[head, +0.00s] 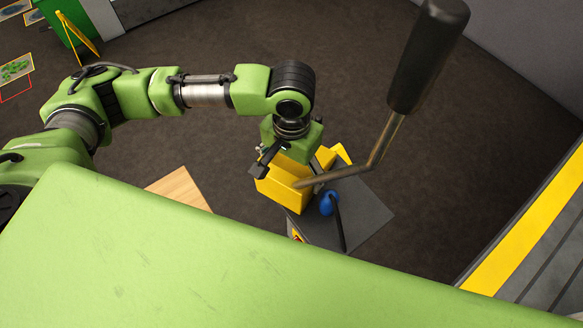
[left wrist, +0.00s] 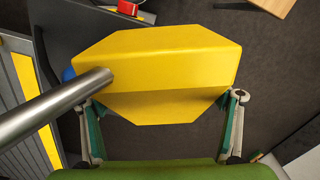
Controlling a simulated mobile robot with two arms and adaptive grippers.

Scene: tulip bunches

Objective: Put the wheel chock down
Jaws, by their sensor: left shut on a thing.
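The yellow wheel chock (head: 282,190) is in my left gripper (head: 287,174), above or at the dark grey tabletop (head: 368,217) in the head view. I cannot tell whether it touches that top. In the left wrist view the chock (left wrist: 165,60) fills the middle, with its faceted yellow faces between the two fingers of the left gripper (left wrist: 162,100). The fingers are shut on its sides. Another yellow piece (head: 342,152) shows just behind it; I cannot tell whether it is part of the same chock. My right gripper is not in view.
A blue object with a dark handle (head: 327,204) lies beside the chock. A wooden top (head: 182,188) is at left. A yellow-striped edge (head: 525,225) runs at right.

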